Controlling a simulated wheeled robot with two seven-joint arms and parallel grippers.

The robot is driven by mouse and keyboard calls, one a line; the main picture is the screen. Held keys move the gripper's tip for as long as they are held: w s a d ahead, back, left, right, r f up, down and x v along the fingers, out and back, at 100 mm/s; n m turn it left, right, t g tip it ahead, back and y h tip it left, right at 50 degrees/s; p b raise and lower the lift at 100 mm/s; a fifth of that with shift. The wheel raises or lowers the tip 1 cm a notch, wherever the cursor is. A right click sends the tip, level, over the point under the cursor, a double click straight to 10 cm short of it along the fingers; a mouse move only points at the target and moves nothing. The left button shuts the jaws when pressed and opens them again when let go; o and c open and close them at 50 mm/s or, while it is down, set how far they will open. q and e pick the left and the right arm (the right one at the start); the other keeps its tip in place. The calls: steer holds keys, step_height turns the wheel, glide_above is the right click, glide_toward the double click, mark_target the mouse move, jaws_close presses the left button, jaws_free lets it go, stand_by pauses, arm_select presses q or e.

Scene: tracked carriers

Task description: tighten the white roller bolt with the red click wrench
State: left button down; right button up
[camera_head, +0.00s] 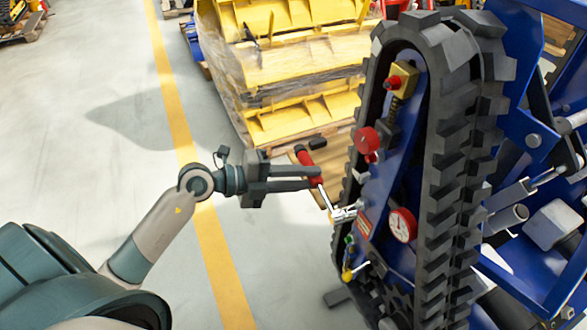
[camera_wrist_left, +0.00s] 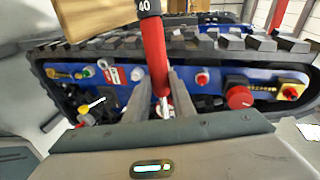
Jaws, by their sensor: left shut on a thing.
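The click wrench (camera_head: 311,166) has a red handle with a dark end and a bare metal shaft. My left gripper (camera_head: 314,178) is shut on its red handle. The wrench slants down to the right, and its metal head (camera_head: 343,214) is at the side of the blue track frame. In the left wrist view the red handle (camera_wrist_left: 154,48) stands between my two fingers (camera_wrist_left: 162,84). A pale bolt (camera_head: 361,205) shows beside the wrench head; I cannot tell whether the head is seated on it. My right gripper is not in view.
The tracked carrier's black rubber track (camera_head: 450,150) rises right of the wrench. A red knob (camera_head: 367,140), a round gauge (camera_head: 402,225) and a yellow-ended lever (camera_head: 347,275) sit on its frame. Yellow wrapped parts (camera_head: 290,60) stand on a pallet behind.

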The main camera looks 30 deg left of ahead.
arm_select(q)
steer(key=a+f+m+t+y+p, duration=0.1)
steer(key=p, duration=0.1)
steer(key=w+a+f+m+t+y+p, duration=0.1)
steer(key=m+p, duration=0.1)
steer(key=a+f+m+t+y+p, duration=0.1)
steer(key=m+p, duration=0.1)
steer(key=shift+w+a, duration=0.25)
steer(key=shift+a, duration=0.1)
